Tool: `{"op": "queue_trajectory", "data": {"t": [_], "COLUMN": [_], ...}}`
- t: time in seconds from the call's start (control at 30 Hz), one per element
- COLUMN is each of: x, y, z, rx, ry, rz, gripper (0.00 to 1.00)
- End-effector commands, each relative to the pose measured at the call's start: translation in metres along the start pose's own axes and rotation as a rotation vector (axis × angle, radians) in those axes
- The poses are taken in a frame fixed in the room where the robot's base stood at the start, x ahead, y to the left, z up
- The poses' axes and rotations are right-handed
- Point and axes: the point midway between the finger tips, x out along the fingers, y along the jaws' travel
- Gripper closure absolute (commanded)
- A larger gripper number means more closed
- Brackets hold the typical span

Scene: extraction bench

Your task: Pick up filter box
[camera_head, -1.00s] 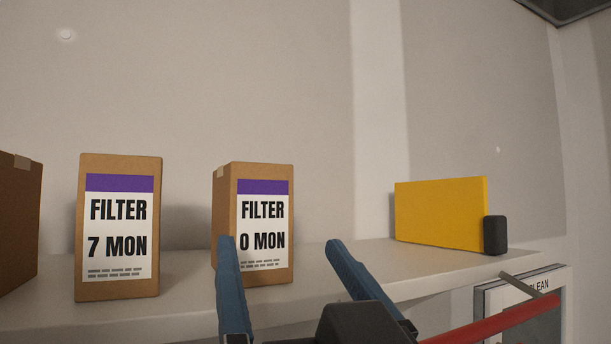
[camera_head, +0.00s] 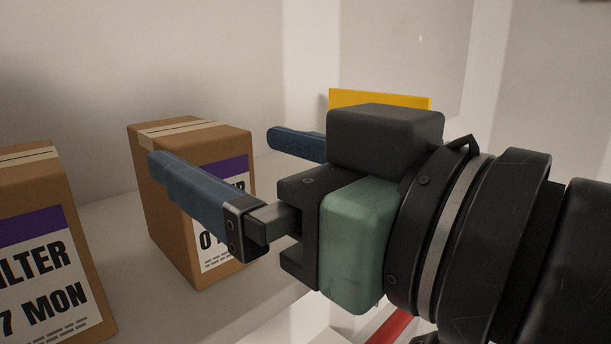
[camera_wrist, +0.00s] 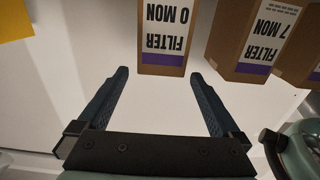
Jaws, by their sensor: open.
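A brown cardboard filter box (camera_head: 172,235) with a purple-topped white label reading "0 MON" stands upright on the shelf; part of its label is hidden behind my near finger in the head view. It appears upside down at the top of the wrist view (camera_wrist: 165,25). My gripper (camera_head: 215,150) is open, with two blue fingers pointing at this box. In the wrist view the box end lies roughly between the fingertips (camera_wrist: 159,72), with gaps on both sides, the smaller one at the right. I see no contact.
A second box (camera_head: 40,270) labelled "7 MON" stands to the left of the first in the head view, with a gap between. A yellow panel (camera_head: 380,98) shows behind my gripper. The white shelf (camera_head: 120,230) is bare between the boxes. A wall rises behind.

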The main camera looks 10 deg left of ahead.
Motion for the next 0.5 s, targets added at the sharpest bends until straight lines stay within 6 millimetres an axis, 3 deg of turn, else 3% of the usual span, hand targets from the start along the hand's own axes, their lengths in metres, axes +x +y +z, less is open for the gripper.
{"op": "queue_trajectory", "data": {"t": [0.1,0.37,0.5], "x": [0.021,0.042,0.063], "y": [-0.001,0.0,-0.002], "z": [0.001,0.001,0.001], "rx": [0.001,0.0,0.002], "ry": [-0.001,0.0,-0.001], "rz": [-0.004,-0.001,-0.004], "gripper": [0.0,0.0,0.0]}}
